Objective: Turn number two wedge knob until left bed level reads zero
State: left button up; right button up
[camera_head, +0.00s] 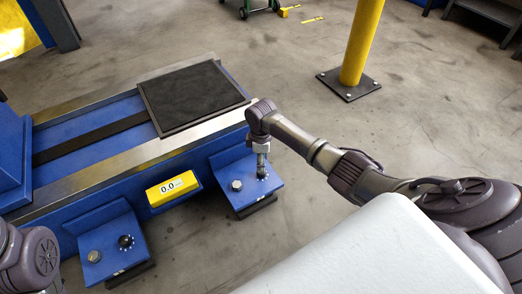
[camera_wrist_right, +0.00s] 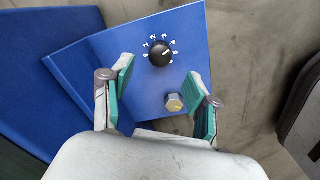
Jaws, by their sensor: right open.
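A round black knob (camera_wrist_right: 161,53) with a white number scale sits on a blue wedge foot (camera_wrist_right: 205,30). The same foot (camera_head: 240,200) is at the right of the bed in the head view. My right gripper (camera_wrist_right: 158,78) is open and points down at this foot. The knob lies ahead of and between its fingertips, with no visible contact. In the head view my right gripper (camera_head: 262,168) partly hides the knob. A yellow level display (camera_head: 173,188) on the bed's side reads 0.0; its small unit text is unclear. My left gripper is out of view.
A hex bolt (camera_wrist_right: 174,102) stands beside the knob, near the right finger. A second blue foot (camera_head: 112,248) with a bolt and a knob (camera_head: 126,242) is at the lower left. A black plate (camera_head: 195,97) lies on the bed. A yellow post (camera_head: 362,40) stands behind.

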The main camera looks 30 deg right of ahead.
notch_tip(320, 180, up, 6)
jog(key=shift+f, duration=0.2)
dwell(0.4)
